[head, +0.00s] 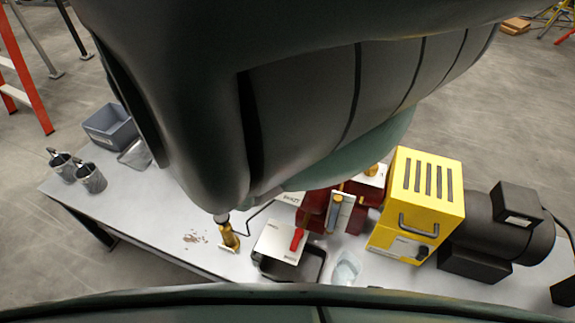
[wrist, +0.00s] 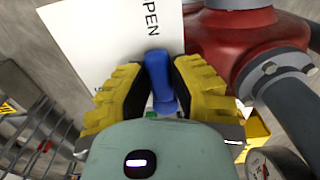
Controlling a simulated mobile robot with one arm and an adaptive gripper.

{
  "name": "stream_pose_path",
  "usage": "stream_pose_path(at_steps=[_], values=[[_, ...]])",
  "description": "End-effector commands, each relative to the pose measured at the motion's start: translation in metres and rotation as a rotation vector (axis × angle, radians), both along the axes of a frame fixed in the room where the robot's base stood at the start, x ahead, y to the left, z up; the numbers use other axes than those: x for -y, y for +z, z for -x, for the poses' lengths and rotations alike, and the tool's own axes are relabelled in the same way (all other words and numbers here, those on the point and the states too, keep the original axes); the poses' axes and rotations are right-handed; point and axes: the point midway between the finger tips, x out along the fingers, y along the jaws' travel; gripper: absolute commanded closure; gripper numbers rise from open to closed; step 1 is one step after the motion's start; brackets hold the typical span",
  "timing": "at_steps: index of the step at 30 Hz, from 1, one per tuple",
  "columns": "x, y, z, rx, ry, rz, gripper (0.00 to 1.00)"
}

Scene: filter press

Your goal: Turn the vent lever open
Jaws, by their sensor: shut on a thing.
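The vent lever appears to be the blue handle (wrist: 160,82) in the middle of the wrist view. My gripper (wrist: 161,70) has its yellow ridged fingers on both sides of this handle and is shut on it. The handle points roughly up and down in the picture. A white plate (wrist: 95,40) behind it carries black letters, of which "PEN" shows. In the head view my arm covers the middle, so the gripper and the blue handle are hidden there.
A red pump-like body (wrist: 245,45) and grey pipe (wrist: 290,105) lie close right of the gripper, with a gauge (wrist: 265,165) below. The table (head: 190,265) bears a yellow box (head: 425,195), a red-handled lever (head: 297,239), a black motor (head: 495,235) and a grey bin (head: 110,127).

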Motion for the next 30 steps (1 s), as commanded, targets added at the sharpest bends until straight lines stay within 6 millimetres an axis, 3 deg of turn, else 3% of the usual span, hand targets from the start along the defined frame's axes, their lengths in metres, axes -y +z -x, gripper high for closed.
stream_pose_path(at_steps=[14, 15, 21, 23, 30], values=[[0.0007, -0.0003, -0.0015, 0.004, -0.015, 0.0, 1.0], [0.0007, -0.0003, -0.0015, 0.004, -0.015, 0.0, 0.72], [0.0005, -0.0001, -0.001, 0.002, -0.014, 0.0, 0.51], [0.0005, -0.0001, -0.0008, 0.002, -0.013, 0.0, 0.47], [0.0002, 0.0004, -0.0009, 0.001, -0.013, -0.001, 0.47]])
